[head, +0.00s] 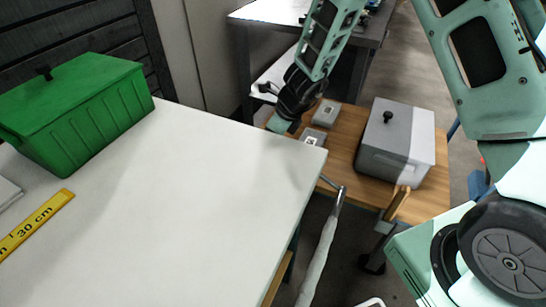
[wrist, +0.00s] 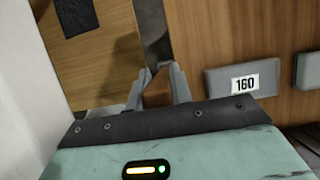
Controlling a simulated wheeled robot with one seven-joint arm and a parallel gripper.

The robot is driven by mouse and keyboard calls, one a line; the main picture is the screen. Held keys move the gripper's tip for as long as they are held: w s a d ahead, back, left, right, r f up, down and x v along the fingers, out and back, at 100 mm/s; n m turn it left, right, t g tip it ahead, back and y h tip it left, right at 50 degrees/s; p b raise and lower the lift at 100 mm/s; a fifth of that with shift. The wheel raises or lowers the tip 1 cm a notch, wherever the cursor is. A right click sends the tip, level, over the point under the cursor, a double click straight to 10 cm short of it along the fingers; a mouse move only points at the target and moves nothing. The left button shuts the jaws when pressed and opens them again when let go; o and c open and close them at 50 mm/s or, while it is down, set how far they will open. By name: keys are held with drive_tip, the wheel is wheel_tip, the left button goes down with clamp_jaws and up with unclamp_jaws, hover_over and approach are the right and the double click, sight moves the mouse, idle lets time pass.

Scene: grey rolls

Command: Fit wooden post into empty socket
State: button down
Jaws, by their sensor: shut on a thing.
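My gripper shows in the wrist view (wrist: 158,88), its two grey fingers shut on a brown wooden piece, the wooden post (wrist: 156,90). Only a short part of the post shows between the fingers; its lower end is hidden. In the head view my gripper (head: 280,126) is at the left end of the wooden table, and the white table's edge hides its fingertips and the post. A grey block labelled 160 (wrist: 221,84) lies to the right of the fingers in the wrist view. I cannot tell which socket is empty.
Two grey blocks (head: 325,113) lie on the wooden table (head: 345,150), beside a grey lidded box (head: 398,150). A wooden piece (head: 397,204) stands tilted at its front edge. The white table (head: 170,210) holds a green box (head: 85,110) and a yellow ruler (head: 37,222).

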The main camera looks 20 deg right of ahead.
drive_tip(key=shift+f+b, duration=1.2)
drive_tip(key=shift+f, duration=0.85)
drive_tip(key=shift+f+b, duration=0.55)
drive_tip(key=shift+b, duration=0.1)
drive_tip(key=c, duration=1.3)
unclamp_jaws()
drive_tip(key=shift+o, duration=0.2)
drive_tip(key=p+v, duration=0.6)
drive_tip(key=v, duration=0.7)
drive_tip(key=shift+a+r+p, duration=0.15)
drive_tip(key=shift+r+p, duration=0.05)
drive_tip(key=shift+p, duration=0.15)
